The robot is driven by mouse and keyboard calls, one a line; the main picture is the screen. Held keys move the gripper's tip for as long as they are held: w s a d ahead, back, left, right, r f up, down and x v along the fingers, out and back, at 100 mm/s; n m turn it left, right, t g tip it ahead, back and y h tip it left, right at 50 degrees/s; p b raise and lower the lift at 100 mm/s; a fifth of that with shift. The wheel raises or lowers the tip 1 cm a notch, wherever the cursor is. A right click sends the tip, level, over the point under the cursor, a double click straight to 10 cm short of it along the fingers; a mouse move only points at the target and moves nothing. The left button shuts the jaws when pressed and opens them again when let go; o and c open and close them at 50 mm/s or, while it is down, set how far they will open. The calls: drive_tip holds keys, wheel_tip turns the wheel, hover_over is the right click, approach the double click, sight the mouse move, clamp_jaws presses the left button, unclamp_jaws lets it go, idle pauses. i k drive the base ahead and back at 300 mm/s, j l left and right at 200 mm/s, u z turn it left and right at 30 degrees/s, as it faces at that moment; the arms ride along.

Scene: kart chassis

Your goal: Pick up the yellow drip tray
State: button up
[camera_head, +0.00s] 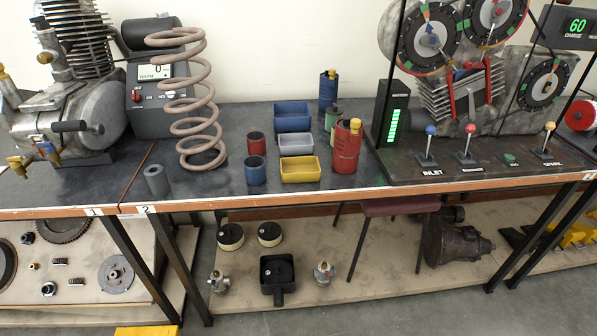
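The yellow drip tray (301,178) is a small rectangular open tray on the dark workbench, near its front edge and in the middle of the picture. It sits upright and looks empty. It is the nearest of a column of trays, with a grey tray (297,149) just behind it and a blue tray (293,124) behind that. My gripper is not in view, so I cannot see its state or its place relative to the tray.
A blue cup (255,174) and a red cup (256,147) stand left of the trays. A red oil can (346,150) stands close on the right. A tall coil spring (196,100) stands farther left, and the lever panel (470,170) is at right. The bench's front edge (300,198) is close.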

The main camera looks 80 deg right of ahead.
sight(302, 169)
drive_tip(key=k+l+u, duration=0.1)
drive_tip(key=k+l, duration=0.25)
drive_tip(key=k+l+u, duration=0.15)
drive_tip(key=k+l, duration=0.2)
drive_tip(key=k+l+u, duration=0.1)
drive_tip(key=k+l, duration=0.15)
drive_tip(key=k, duration=0.3)
drive_tip(key=k+l+u, duration=0.15)
drive_tip(key=k+l, duration=0.15)
drive_tip(key=k, duration=0.15)
drive_tip(key=k+l+u, duration=0.1)
drive_tip(key=k, duration=0.35)
drive_tip(key=l, duration=0.1)
